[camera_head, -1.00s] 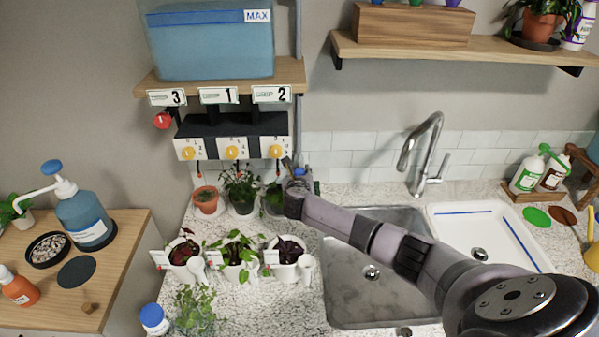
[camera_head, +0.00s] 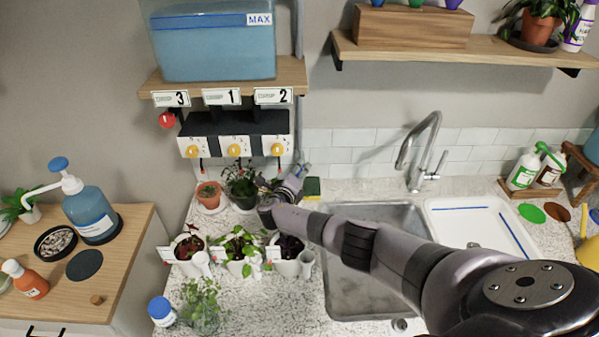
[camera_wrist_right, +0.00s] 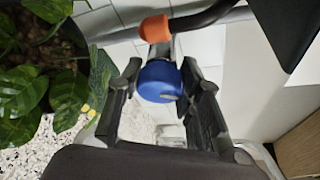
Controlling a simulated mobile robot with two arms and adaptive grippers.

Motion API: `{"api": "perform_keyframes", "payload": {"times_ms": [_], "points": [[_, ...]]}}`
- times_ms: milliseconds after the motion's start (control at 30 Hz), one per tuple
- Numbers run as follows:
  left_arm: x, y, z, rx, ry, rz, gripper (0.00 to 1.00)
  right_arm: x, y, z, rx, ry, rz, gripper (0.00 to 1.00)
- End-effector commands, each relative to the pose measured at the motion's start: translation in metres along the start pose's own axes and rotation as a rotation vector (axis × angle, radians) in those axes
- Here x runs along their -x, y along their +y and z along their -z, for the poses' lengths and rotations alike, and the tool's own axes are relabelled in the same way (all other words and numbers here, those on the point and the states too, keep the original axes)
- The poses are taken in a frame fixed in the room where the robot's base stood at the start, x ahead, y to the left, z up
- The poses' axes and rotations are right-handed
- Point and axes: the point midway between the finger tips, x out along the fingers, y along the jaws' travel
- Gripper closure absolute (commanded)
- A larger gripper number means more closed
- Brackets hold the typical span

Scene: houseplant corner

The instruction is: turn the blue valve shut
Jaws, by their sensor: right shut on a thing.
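The blue valve (camera_wrist_right: 158,82) is a round blue knob in the middle of the right wrist view, below an orange collar (camera_wrist_right: 155,28) on a dark tube. My right gripper (camera_wrist_right: 160,90) has its two dark fingers on either side of the knob and is shut on it. In the head view the right gripper (camera_head: 293,181) is above the back of the counter, just left of the sink, below the dosing box. There the valve is too small and too covered by the gripper to make out surely. My left gripper is in neither view.
The dosing box (camera_head: 236,136) with yellow dials hangs under the blue tank (camera_head: 212,45). Potted plants (camera_head: 240,246) stand close below my right wrist. A green and yellow sponge (camera_head: 312,187) lies right of the gripper. The sink (camera_head: 366,275) is under my forearm.

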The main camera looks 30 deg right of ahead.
Motion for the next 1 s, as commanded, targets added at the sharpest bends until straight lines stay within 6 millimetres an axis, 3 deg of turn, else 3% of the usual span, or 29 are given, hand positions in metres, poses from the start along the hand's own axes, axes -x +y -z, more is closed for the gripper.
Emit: {"api": "perform_keyframes", "payload": {"times_ms": [500,1000], "points": [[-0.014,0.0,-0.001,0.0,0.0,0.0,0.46,0.0,0.001,-0.001,0.304,-0.002,0.128,0.94],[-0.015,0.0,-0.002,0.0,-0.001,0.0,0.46,-0.001,0.0,-0.001,0.356,-0.002,0.15,0.94]]}}
